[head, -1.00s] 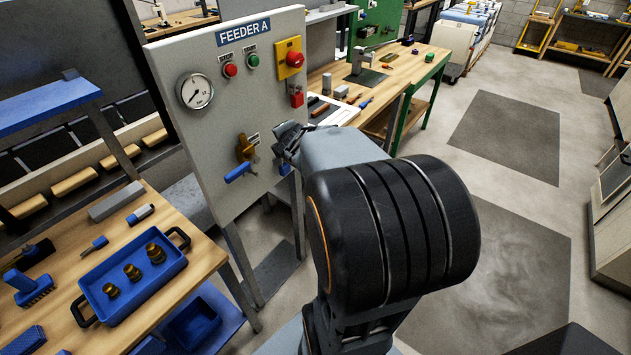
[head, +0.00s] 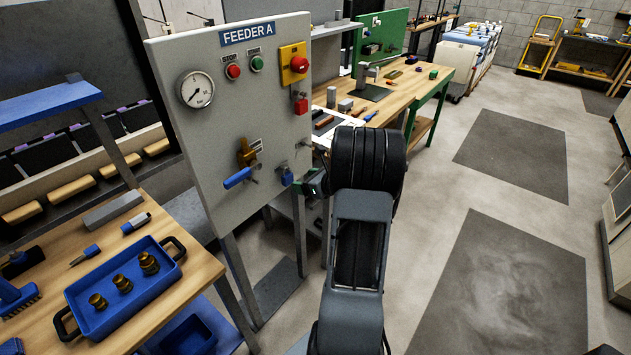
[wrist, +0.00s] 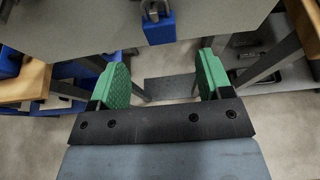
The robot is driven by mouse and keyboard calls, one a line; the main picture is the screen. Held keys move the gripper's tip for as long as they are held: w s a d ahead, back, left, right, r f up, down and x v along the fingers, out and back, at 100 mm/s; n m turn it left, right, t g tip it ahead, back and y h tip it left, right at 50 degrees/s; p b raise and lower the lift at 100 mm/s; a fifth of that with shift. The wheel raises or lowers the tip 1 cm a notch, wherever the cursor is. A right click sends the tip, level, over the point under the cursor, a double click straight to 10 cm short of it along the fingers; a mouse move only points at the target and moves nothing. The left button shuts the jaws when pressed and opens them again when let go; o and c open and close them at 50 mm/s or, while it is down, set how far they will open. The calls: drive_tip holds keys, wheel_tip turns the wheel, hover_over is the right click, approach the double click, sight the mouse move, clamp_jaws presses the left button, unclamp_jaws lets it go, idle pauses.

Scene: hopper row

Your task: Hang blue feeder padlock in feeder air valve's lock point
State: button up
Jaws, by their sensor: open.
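The blue padlock (head: 286,177) is against the panel, just right of the valve, with its body down. In the wrist view the padlock (wrist: 158,28) is at the top, with its grey shackle at a small metal fitting. I cannot tell whether the shackle passes through it. The feeder air valve (head: 246,155) is brass-coloured, with a blue handle (head: 238,178) slanting down left. My gripper (wrist: 162,75) is open and empty, its green pads apart from the padlock. In the head view my gripper (head: 313,186) is right of the padlock, partly hidden by my arm.
The FEEDER A panel (head: 205,130) carries a gauge (head: 196,90), buttons and a yellow switch plate (head: 293,65) with a red padlock (head: 301,106) below. A blue tray (head: 95,325) with brass fittings lies on the left bench. Open floor lies to the right.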

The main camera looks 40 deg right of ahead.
sight(290, 179)
drive_tip(key=p+x, duration=0.1)
drive_tip(key=x, duration=0.7)
drive_tip(key=shift+w+f, duration=0.1)
drive_tip(key=c, duration=1)
drive_tip(key=o, duration=1)
drive_tip(key=b+v, duration=0.1)
drive_tip(key=v, duration=1.3)
drive_tip(key=shift+b, duration=0.4)
drive_tip(key=shift+w, duration=0.1)
